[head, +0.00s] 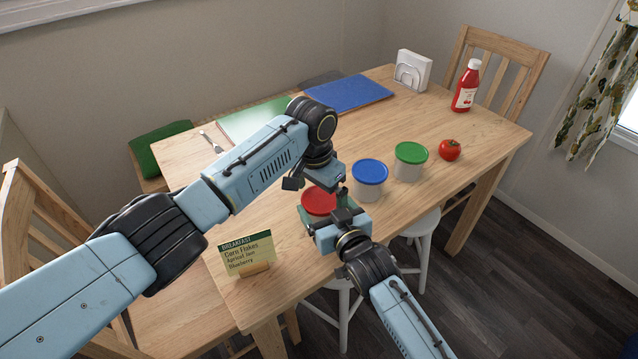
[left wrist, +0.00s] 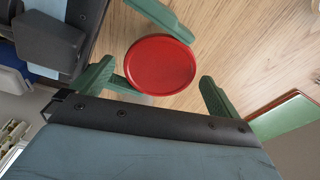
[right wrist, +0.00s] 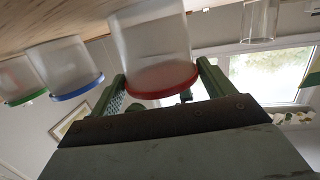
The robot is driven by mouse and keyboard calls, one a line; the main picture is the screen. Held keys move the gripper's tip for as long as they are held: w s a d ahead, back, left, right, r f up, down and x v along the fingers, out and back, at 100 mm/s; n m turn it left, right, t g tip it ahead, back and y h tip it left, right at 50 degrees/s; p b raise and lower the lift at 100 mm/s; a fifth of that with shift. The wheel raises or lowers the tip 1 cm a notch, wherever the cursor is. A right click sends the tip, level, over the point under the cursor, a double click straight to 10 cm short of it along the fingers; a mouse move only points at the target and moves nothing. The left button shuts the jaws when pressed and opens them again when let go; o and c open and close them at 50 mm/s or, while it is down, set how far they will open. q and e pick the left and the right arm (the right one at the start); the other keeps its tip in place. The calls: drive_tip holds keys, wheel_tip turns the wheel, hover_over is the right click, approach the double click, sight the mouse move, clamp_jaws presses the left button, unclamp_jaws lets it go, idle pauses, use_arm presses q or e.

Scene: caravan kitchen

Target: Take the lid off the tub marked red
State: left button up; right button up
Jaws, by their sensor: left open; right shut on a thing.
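The tub with the red lid (head: 318,203) stands near the table's front edge. Its clear wall (right wrist: 150,45) shows in the right wrist view, with the lid (right wrist: 160,83) seated on it. My right gripper (right wrist: 160,70) is shut on this tub, one green finger on each side, close to the lid's rim. My left gripper (head: 316,189) is directly above the lid, pointing down. In the left wrist view its fingers are open and apart, with the round red lid (left wrist: 160,65) between and beyond them. My arms hide most of the tub in the head view.
A blue-lidded tub (head: 369,180) and a green-lidded tub (head: 409,162) stand to the right, then a tomato (head: 450,150). A breakfast card (head: 248,254) stands front left. A ketchup bottle (head: 466,88), napkin holder (head: 412,71) and blue mat (head: 348,94) are farther back.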

use_arm(q)
drive_tip(key=c, duration=1)
drive_tip(key=shift+d+r, duration=0.2)
drive_tip(key=shift+r, duration=1.05)
drive_tip(key=shift+c, duration=0.2)
use_arm(e)
drive_tip(key=shift+d+f, duration=0.15)
drive_tip(key=shift+f, duration=0.2)
use_arm(q)
clamp_jaws()
use_arm(e)
drive_tip(key=shift+s, duration=0.1)
use_arm(q)
drive_tip(key=shift+a+f, duration=0.1)
use_arm(e)
drive_tip(key=shift+r, duration=0.1)
use_arm(q)
drive_tip(key=shift+a+r+t+y, duration=0.1)
drive_tip(key=shift+r+t+y, duration=0.15)
drive_tip(key=shift+t+y, duration=0.35)
use_arm(e)
drive_tip(key=shift+r, duration=0.1)
drive_tip(key=shift+a, duration=0.2)
use_arm(q)
drive_tip(key=shift+r, duration=0.1)
use_arm(e)
drive_tip(key=shift+r, duration=0.1)
